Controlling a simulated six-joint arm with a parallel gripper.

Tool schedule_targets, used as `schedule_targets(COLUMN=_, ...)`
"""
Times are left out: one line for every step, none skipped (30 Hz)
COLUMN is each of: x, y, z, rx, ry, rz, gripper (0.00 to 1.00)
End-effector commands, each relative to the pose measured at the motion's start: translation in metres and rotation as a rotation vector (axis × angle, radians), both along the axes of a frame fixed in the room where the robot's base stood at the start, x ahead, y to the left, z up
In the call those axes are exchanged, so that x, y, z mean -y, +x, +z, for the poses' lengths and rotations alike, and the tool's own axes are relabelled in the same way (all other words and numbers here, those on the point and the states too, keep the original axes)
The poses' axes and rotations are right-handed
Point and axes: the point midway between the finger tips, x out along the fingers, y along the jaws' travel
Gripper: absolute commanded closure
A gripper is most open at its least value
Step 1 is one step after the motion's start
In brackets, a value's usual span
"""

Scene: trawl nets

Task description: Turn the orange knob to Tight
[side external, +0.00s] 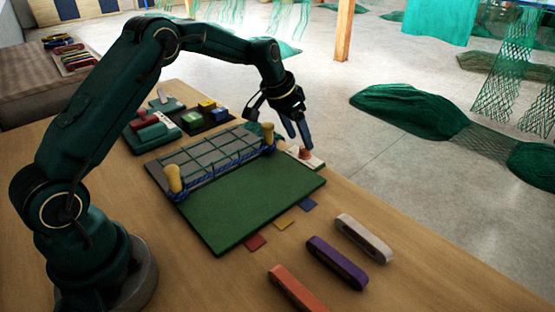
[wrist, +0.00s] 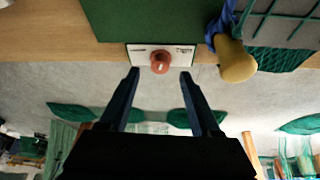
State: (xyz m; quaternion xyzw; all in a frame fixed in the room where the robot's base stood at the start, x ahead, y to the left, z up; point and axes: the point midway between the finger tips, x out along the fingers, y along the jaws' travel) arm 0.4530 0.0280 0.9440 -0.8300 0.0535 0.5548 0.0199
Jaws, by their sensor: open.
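The orange knob (wrist: 160,62) stands on a small white plate (wrist: 138,52) in the wrist view, with dark lettering to each side. The right-hand lettering looks like "TIGHT"; the left-hand word is too small to read. In the side view the knob (side external: 304,153) is at the table's far edge, beside the green mat. My gripper (side external: 302,145) is open and empty, just above and by the knob. In the wrist view my two fingers (wrist: 160,72) point toward the knob, one to each side, with a gap around it. Contact is not visible.
The green mat (side external: 255,205) lies beside the knob plate. A netted grey board with a yellow peg (wrist: 237,62) stands close to the knob. Purple (side external: 336,262), grey (side external: 363,238) and orange loops lie nearer on the wooden table. Open floor lies beyond the edge.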

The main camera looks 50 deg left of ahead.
Motion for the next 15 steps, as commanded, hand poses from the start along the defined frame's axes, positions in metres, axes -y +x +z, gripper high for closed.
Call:
schedule_targets(x=0.001, y=0.002, z=-0.008, rx=-0.002, ry=-0.001, rz=0.000, gripper=0.36)
schedule_targets(x=0.001, y=0.004, z=-0.011, rx=-0.002, ry=-0.001, rz=0.000, gripper=0.36)
schedule_targets(x=0.001, y=0.006, z=-0.015, rx=-0.002, ry=0.000, rz=-0.001, gripper=0.36)
schedule_targets(x=0.002, y=0.007, z=-0.018, rx=-0.002, ry=0.000, rz=-0.001, gripper=0.36)
schedule_targets(x=0.002, y=0.008, z=-0.021, rx=-0.002, ry=0.000, rz=-0.001, gripper=0.36)
schedule_targets(x=0.002, y=0.009, z=-0.024, rx=0.000, ry=-0.001, rz=-0.001, gripper=0.36)
schedule_targets(x=0.002, y=0.010, z=-0.026, rx=0.000, ry=-0.001, rz=-0.001, gripper=0.36)
schedule_targets(x=0.002, y=0.011, z=-0.027, rx=0.000, ry=-0.001, rz=-0.001, gripper=0.36)
schedule_targets(x=0.002, y=0.012, z=-0.029, rx=0.001, ry=-0.001, rz=-0.001, gripper=0.36)
schedule_targets(x=0.002, y=0.012, z=-0.030, rx=0.001, ry=0.000, rz=-0.001, gripper=0.36)
schedule_targets(x=0.002, y=0.012, z=-0.030, rx=0.002, ry=0.000, rz=-0.001, gripper=0.36)
schedule_targets(x=0.002, y=0.013, z=-0.031, rx=0.002, ry=0.000, rz=-0.001, gripper=0.36)
schedule_targets(x=0.002, y=0.013, z=-0.031, rx=0.002, ry=0.000, rz=-0.001, gripper=0.36)
schedule_targets(x=0.002, y=0.013, z=-0.031, rx=0.002, ry=0.000, rz=-0.001, gripper=0.36)
schedule_targets(x=0.002, y=0.013, z=-0.031, rx=0.002, ry=0.000, rz=-0.001, gripper=0.36)
